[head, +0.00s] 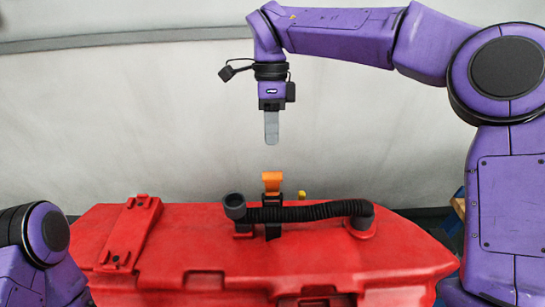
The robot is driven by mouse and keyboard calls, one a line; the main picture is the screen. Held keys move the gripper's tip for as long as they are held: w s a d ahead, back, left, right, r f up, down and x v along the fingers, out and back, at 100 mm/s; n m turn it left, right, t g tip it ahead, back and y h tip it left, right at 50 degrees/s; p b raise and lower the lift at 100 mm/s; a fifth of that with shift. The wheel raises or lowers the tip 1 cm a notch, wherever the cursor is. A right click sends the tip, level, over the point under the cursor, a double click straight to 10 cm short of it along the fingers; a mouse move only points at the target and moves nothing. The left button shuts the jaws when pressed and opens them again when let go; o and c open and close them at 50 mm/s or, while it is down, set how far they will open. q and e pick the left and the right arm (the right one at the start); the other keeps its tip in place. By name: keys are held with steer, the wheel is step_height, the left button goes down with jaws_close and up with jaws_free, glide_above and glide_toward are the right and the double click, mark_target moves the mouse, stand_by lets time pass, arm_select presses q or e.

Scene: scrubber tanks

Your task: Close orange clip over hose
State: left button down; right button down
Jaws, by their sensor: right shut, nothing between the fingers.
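An orange clip (271,183) stands upright above the black hose (310,211) on top of the red tank (190,240). Its orange part sticks up and is not lying over the hose. A black strap or bracket runs down from it at the hose. My right gripper (271,128) points straight down above the orange clip, with a clear gap between them. Its fingers are together and hold nothing. Of my left arm only a purple part shows at the lower left; its gripper is out of view.
A small yellow piece (301,195) is behind the hose. A red raised panel (130,232) lies at the tank's left.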

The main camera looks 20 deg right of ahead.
mark_target(272, 185)
steer(key=s+f, duration=0.1)
steer(key=s, duration=0.1)
steer(key=s+a+f, duration=0.1)
steer(key=s+f, duration=0.1)
steer(key=shift+f+p, duration=0.1)
steer(key=shift+p, duration=0.25)
steer(key=shift+w+f, duration=0.15)
steer(key=shift+w, duration=0.2)
steer(key=shift+s+a, duration=0.1)
